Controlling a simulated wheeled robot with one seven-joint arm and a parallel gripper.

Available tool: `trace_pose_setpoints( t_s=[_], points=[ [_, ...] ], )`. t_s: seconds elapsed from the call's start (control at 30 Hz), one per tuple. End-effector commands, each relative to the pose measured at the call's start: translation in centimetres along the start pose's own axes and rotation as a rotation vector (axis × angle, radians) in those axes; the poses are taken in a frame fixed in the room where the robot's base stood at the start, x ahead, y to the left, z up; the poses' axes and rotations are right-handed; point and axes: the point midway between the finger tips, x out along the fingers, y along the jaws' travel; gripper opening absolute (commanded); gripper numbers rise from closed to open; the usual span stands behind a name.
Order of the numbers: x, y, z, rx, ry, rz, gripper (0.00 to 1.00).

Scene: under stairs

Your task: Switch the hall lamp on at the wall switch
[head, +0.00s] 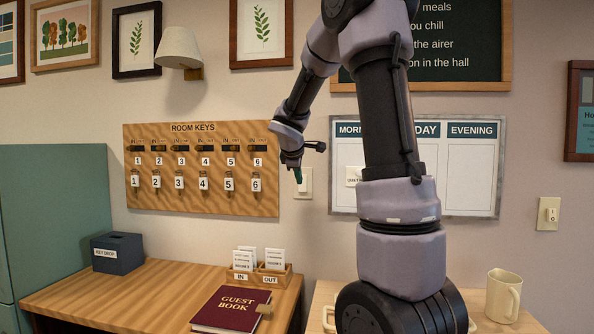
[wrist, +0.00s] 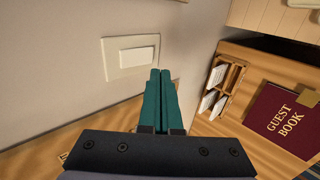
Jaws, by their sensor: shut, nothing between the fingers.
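A white wall plate with a wide rocker (wrist: 132,54) shows in the wrist view, just ahead and left of my fingertips. In the head view a pale wall plate (head: 306,184) sits between the key board and the planner, partly behind my gripper (head: 298,175). My gripper (wrist: 160,75) is shut and empty, its teal fingers close to the wall; I cannot make out contact with the rocker. A second, cream switch (head: 549,214) is on the wall at the right. A wall lamp (head: 181,49) with a cream shade hangs at upper left, with no clear glow.
The key board (head: 202,170) hangs left of my gripper and the planner (head: 472,175) right of it. Below are a wooden desk with a guest book (head: 230,309), a card holder (head: 262,277) and a key drop box (head: 117,252). A mug (head: 503,295) stands at right.

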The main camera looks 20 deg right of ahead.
Motion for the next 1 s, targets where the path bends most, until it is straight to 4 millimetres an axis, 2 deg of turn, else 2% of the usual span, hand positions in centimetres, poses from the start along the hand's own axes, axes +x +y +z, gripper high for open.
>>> trace_pose_setpoints(
  t_s=[0.1, 0.33, 0.5, 1.0],
  points=[
    [2.7, -0.1, 0.1, -0.001, -0.004, -0.003, 0.00],
    [5.6, 1.7, 0.1, 0.002, -0.001, 0.000, 0.00],
    [6.3, 2.3, 0.0, 0.000, 0.000, 0.000, 0.00],
    [6.8, 2.5, 0.0, 0.001, 0.000, 0.000, 0.00]
  ],
)
